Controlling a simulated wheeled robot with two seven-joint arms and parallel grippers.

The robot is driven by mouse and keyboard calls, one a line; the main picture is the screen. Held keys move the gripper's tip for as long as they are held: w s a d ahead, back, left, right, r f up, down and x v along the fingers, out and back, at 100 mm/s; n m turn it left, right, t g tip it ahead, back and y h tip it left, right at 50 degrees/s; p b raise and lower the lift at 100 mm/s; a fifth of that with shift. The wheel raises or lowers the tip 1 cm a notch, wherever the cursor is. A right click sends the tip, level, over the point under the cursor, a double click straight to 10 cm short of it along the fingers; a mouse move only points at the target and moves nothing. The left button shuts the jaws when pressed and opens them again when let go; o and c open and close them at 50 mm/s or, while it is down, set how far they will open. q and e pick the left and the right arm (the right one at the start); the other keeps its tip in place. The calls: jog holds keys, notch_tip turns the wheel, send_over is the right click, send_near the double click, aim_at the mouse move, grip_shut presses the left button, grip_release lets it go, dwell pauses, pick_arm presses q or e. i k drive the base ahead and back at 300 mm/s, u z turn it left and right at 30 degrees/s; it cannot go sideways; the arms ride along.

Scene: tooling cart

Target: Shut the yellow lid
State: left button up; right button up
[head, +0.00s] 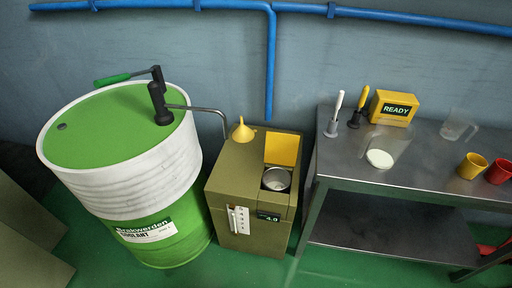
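The yellow lid (283,149) stands raised at the back of an opening in the top of an olive box (226,166). Inside the opening, in front of the lid, is a round metal vessel (276,180); its contents are hard to make out. A small dark display reading about 4.0 (268,217) and a white gauge strip (238,220) are on the front of the box. Neither of my grippers shows in the head view.
A yellow funnel (242,132) stands on the box's left rear, under the spout of the pump (160,105) on a green-and-white drum (125,165). A metal bench (340,160) on the right holds a yellow READY box (393,108), jugs, brushes and cups. Green floor is open in front.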

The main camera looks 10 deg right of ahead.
aim_at(281, 149)
jog(key=z, duration=1.8)
jog(key=i, duration=0.75)
jog(key=u, duration=2.4)
